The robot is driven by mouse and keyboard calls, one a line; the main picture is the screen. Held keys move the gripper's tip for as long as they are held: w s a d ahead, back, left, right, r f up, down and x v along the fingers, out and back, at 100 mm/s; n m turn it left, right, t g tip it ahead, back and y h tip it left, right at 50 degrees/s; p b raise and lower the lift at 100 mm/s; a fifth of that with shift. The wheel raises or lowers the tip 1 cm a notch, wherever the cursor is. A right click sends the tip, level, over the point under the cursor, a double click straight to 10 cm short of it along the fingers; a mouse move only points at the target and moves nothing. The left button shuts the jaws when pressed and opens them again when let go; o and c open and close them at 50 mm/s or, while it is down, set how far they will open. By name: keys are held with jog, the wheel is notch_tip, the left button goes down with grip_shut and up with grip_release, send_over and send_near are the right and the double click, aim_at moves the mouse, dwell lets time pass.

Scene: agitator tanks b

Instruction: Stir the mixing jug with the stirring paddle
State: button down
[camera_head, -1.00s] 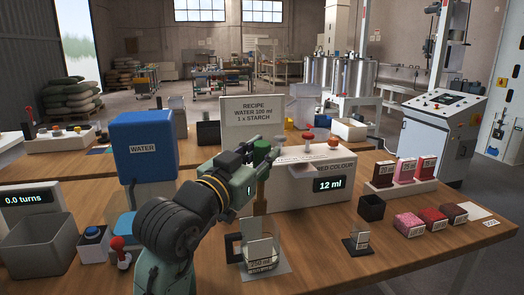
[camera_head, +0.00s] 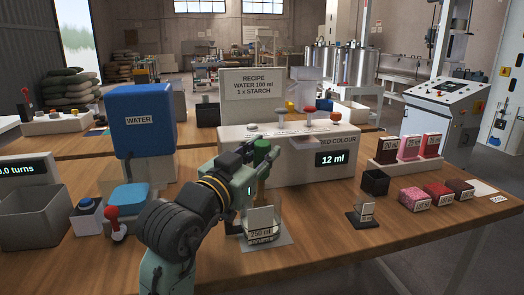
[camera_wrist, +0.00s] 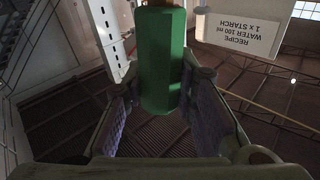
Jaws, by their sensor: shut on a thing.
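The stirring paddle has a green handle (camera_head: 262,151) and a brown wooden shaft (camera_head: 260,190). My gripper (camera_head: 256,160) is shut on the handle and holds the paddle upright. The wrist view shows the green handle (camera_wrist: 163,60) between the two finger pads. The clear mixing jug (camera_head: 262,238), marked 250 ml, stands on a pale square mat directly below. The shaft goes down at the jug's mouth behind a small blank card. The paddle's lower end is hidden, so I cannot tell how deep it is.
A blue water tank (camera_head: 143,118) stands left, with a red-knobbed lever (camera_head: 115,222) in front. The colour dispenser (camera_head: 305,165) showing 12 ml is just behind the jug. A small black stand (camera_head: 362,214) and coloured packets (camera_head: 438,194) lie right. The front table area is clear.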

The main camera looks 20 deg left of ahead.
aim_at(265, 173)
jog(key=shift+f+b, duration=1.45)
jog(key=shift+f, duration=0.6)
jog(key=shift+s+d, duration=0.4)
jog(key=shift+s, duration=0.15)
jog(key=shift+x, duration=0.95)
jog(key=shift+f, duration=0.1)
jog(key=shift+a, duration=0.15)
